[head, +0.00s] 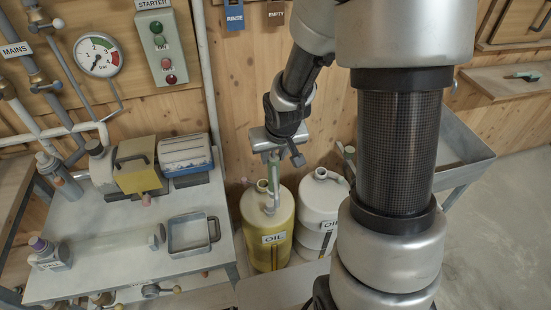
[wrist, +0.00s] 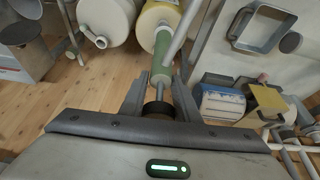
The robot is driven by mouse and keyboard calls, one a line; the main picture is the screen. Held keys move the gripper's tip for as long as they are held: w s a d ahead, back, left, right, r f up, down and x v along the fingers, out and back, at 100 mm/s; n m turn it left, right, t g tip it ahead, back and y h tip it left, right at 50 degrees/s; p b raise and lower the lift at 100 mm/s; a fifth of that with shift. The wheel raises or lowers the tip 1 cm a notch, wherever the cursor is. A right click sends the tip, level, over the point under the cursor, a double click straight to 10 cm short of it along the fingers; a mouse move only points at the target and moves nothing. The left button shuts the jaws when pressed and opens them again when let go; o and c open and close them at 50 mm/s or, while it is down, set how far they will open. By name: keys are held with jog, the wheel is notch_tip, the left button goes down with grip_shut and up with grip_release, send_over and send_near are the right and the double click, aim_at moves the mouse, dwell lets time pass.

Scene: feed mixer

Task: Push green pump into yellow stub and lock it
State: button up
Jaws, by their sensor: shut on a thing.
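The green pump (head: 274,172) hangs upright below my gripper (head: 273,153). In the wrist view, my gripper (wrist: 158,100) is shut on the pump's upper end, at its thin rod and dark knob, and the green body (wrist: 163,48) points away toward the yellow tank (wrist: 160,17).
A white OIL tank (head: 318,208) stands close to the right. A bench (head: 195,203) at left carries a yellow-and-grey machine (head: 139,165), a blue-white box (head: 186,153) and a square metal frame (head: 193,233). A grey tray table (head: 462,160) stands at right.

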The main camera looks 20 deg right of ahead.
jog(key=w+f+n+b, duration=0.1)
jog(key=w+f, duration=0.4)
jog(key=w, duration=0.4)
jog(key=w+f+n+y+b, duration=0.1)
jog(key=w+f, duration=0.4)
jog(key=w, duration=0.4)
jog(key=shift+w+b, duration=0.25)
jog(key=shift+b, duration=0.15)
jog(key=shift+f, duration=0.2)
jog(key=shift+f+b, duration=2.5)
jog(key=shift+f, duration=0.3)
jog(key=shift+b, duration=0.5)
jog(key=shift+f+b, duration=0.9)
jog(key=shift+f, duration=0.2)
jog(key=shift+d+b, duration=0.1)
jog(key=shift+b, duration=0.4)
dwell(0.7)
